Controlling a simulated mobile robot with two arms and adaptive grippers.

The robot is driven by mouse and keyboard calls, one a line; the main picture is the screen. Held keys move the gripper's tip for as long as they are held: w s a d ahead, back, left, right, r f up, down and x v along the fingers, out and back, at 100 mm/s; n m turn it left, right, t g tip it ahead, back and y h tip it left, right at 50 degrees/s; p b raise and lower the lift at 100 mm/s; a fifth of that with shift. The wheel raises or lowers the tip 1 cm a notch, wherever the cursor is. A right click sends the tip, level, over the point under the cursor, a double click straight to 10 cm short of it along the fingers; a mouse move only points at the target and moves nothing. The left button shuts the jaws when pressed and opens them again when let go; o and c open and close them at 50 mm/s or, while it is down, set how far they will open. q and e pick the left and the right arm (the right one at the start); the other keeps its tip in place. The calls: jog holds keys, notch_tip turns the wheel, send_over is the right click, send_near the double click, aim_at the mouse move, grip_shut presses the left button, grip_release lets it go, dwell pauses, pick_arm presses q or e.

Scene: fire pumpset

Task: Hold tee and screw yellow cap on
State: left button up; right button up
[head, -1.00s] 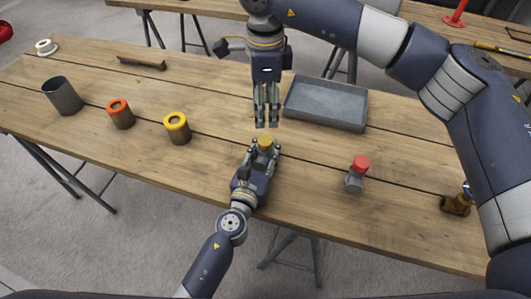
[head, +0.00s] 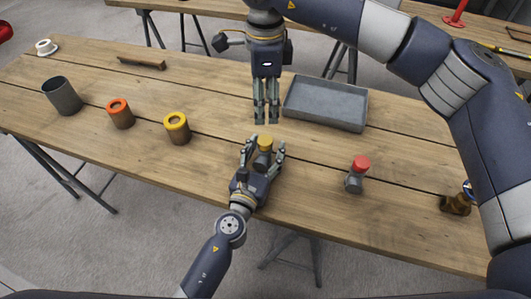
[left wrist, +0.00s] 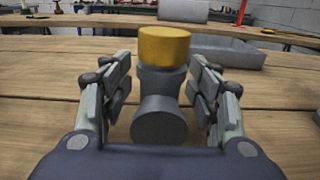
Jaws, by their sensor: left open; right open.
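The grey tee (left wrist: 160,118) stands upright on the table with the yellow cap (left wrist: 164,45) on its top. In the head view the yellow cap (head: 265,142) hides part of the tee (head: 262,160). My left gripper (head: 265,150) is open, with its fingers on either side of the tee. In the left wrist view, gaps show between the fingers and the tee. My right gripper (head: 266,120) is open and empty, pointing down just behind the yellow cap. Its fingers are close together. I cannot tell from the view how high they are.
A red-capped fitting (head: 356,178) stands to the right, and a brass fitting (head: 458,200) further right. A grey tray (head: 326,122) lies behind. An orange-topped cup (head: 120,114), a yellow-topped cup (head: 177,128) and a grey cup (head: 62,96) stand at left.

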pick_arm(q)
jog(key=v, duration=1.1)
jog(key=shift+s, duration=0.3)
